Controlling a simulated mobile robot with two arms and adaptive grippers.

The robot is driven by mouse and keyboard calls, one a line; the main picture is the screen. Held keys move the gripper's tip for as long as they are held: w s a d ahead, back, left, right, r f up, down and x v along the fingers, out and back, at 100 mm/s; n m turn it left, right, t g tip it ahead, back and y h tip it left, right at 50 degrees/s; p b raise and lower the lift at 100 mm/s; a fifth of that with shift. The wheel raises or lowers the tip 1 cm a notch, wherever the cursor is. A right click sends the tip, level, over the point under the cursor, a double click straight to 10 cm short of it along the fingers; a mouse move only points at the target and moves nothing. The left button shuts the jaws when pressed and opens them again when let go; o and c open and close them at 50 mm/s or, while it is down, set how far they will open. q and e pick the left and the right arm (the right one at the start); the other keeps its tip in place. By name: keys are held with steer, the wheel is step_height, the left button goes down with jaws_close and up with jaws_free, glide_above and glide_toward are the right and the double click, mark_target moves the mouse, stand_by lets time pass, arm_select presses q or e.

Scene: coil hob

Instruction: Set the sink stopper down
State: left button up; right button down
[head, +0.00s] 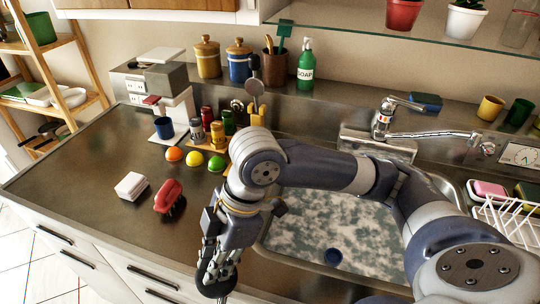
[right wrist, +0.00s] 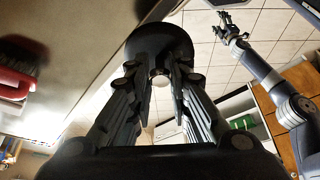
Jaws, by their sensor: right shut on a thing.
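The sink stopper (right wrist: 160,44) is a dark round piece at the fingertips of my right gripper (right wrist: 158,78) in the right wrist view. The fingers are shut on it, with floor tiles showing behind it. In the head view my right gripper (head: 213,262) points down near the counter's front edge, left of the sink. The dark stopper (head: 214,285) shows at its tips, clear of the counter top as far as I can tell. My left gripper (right wrist: 231,27) shows small in the right wrist view, away over the floor; its jaw opening is unclear.
A red brush (head: 169,196) and a white block (head: 131,186) lie on the counter (head: 70,175). Coloured balls and jars stand behind. The counter's left part has free room. A tap (head: 384,120) stands behind the sink.

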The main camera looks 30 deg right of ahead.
steer(key=shift+w+d, duration=0.1)
steer(key=shift+w, duration=0.1)
steer(key=w+d+p, duration=0.1)
steer(key=w+d, duration=0.1)
steer(key=w, duration=0.2)
steer(key=w+d+f+p, duration=0.1)
steer(key=w+d, duration=0.1)
steer(key=w, duration=0.3)
steer(key=w+d, duration=0.2)
steer(key=w, duration=0.3)
steer(key=shift+w+f+p, duration=0.2)
steer(key=shift+f+p, duration=0.1)
steer(key=shift+p, duration=0.1)
step_height(320, 180, down, 3)
steer(key=shift+f+p, duration=0.15)
steer(key=shift+p, duration=0.4)
arm_select(q)
steer(key=r, duration=0.3)
steer(key=shift+s+r, duration=0.35)
steer(key=shift+s, duration=0.05)
arm_select(e)
steer(key=shift+f, duration=0.1)
steer(key=shift+f, duration=0.1)
steer(key=c, duration=1.5)
jaws_free()
